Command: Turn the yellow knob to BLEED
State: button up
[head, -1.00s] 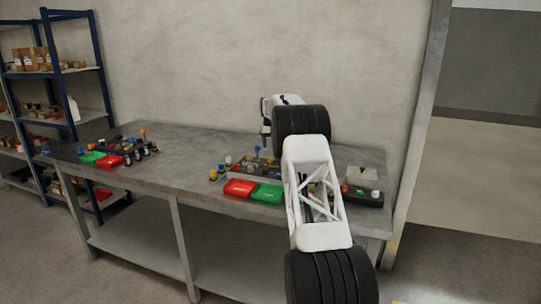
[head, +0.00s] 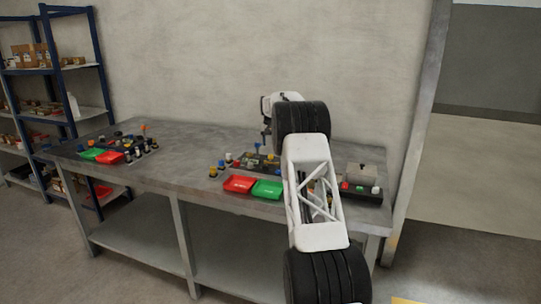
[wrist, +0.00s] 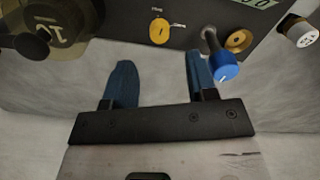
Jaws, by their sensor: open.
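In the wrist view a round yellow knob (wrist: 160,30) with a pale pointer mark sits on a dark panel (wrist: 190,12), ahead of my gripper (wrist: 161,76). The two blue fingers are spread apart, empty, with the knob beyond the gap and clear of both tips. A second yellow round part (wrist: 238,40) sits farther right, behind a blue knob on a stem (wrist: 224,68) close to the right finger. I cannot read a BLEED label. In the head view my gripper (head: 265,139) is over the right-hand panel group; I cannot tell which yellow part there is the knob.
A large dark olive knob (wrist: 60,22) is at the wrist view's upper left, and a white knob (wrist: 302,33) at its right. In the head view a red tray (head: 239,184) and green tray (head: 267,190) lie at the table's front. The table's middle (head: 180,165) is bare.

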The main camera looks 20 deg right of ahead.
aim_at(271, 155)
jog(key=shift+f, duration=3.35)
jog(key=c, duration=0.9)
jog(key=shift+m, duration=0.3)
jog(key=shift+r+m, duration=0.1)
jog(key=shift+m, duration=2.5)
jog(key=o, duration=0.9)
